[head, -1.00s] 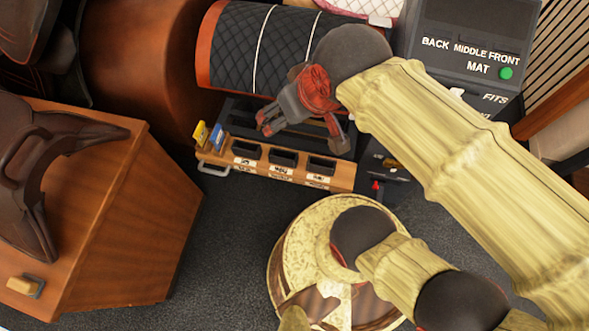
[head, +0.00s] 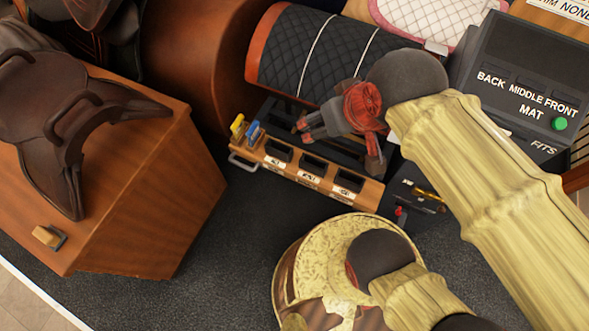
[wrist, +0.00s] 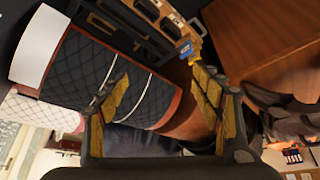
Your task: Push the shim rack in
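The shim rack (head: 318,188) is a long wooden strip with black slots and white labels, standing out in front of a black housing. A metal handle (head: 243,162) is at its left end, beside a yellow shim (head: 238,125) and a blue shim (head: 254,132). My gripper (head: 299,126) is above the housing behind the rack, apparently touching nothing. In the wrist view my gripper (wrist: 160,88) has its yellow-padded fingers wide apart and empty. The rack (wrist: 178,19) is at the top there, beyond the fingers. My gripper and arm hide part of the housing.
A quilted black roll (head: 318,50) lies behind the housing. A wooden cabinet (head: 150,200) with a saddle (head: 80,120) stands left. A dark box with a green button (head: 559,124) is at the right. Dark carpet (head: 235,250) in front of the rack is clear.

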